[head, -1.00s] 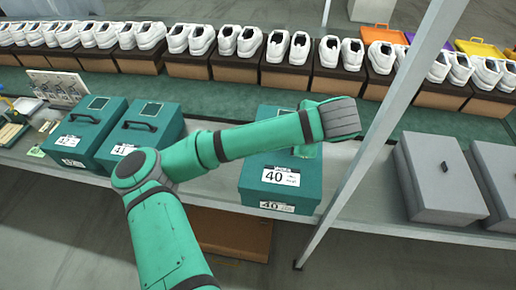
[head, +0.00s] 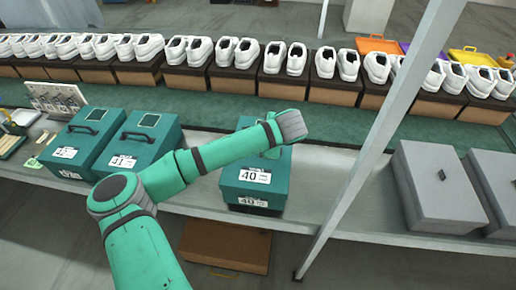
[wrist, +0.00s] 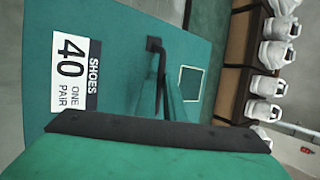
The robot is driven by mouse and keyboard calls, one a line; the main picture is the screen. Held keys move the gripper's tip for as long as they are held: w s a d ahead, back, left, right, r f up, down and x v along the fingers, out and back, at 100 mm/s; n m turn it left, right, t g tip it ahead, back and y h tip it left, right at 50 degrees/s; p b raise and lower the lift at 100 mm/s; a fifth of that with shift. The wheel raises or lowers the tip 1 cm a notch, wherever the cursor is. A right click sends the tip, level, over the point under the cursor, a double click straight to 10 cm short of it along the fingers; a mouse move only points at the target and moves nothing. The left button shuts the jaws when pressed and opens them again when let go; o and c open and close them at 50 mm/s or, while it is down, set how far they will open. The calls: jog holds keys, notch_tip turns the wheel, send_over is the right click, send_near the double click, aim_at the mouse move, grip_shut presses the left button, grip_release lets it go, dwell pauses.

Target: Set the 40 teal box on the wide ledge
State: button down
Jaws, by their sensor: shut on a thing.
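The teal box labelled 40 (head: 235,195) is at the middle of the long grey ledge (head: 330,165), between the other teal boxes and a slanting post. My gripper (head: 273,152) is over its lid, shut on its handle; my wrist hides much of the fingers and part of the lid. In the wrist view, the label 40 (wrist: 75,72) is at the left, the dark handle (wrist: 161,78) is in the middle, and my gripper's dark edge crosses the bottom. I cannot tell whether the box's base touches the ledge.
Teal boxes 42 (head: 75,150) and 41 (head: 135,150) stand to the left. Two grey boxes (head: 435,185) stand to the right, beyond the slanting post (head: 370,150). White shoes (head: 285,58) on brown boxes line the back. A brown box (head: 225,245) lies below the ledge.

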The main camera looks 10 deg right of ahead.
jog(key=shift+w+a+f, duration=0.1)
jog(key=shift+w+f, duration=0.2)
jog(key=shift+f, duration=1.55)
jog(key=c, duration=1.8)
grip_release()
jog(key=shift+c, duration=0.2)
jog(key=shift+s, duration=0.1)
jog(key=v, duration=1.2)
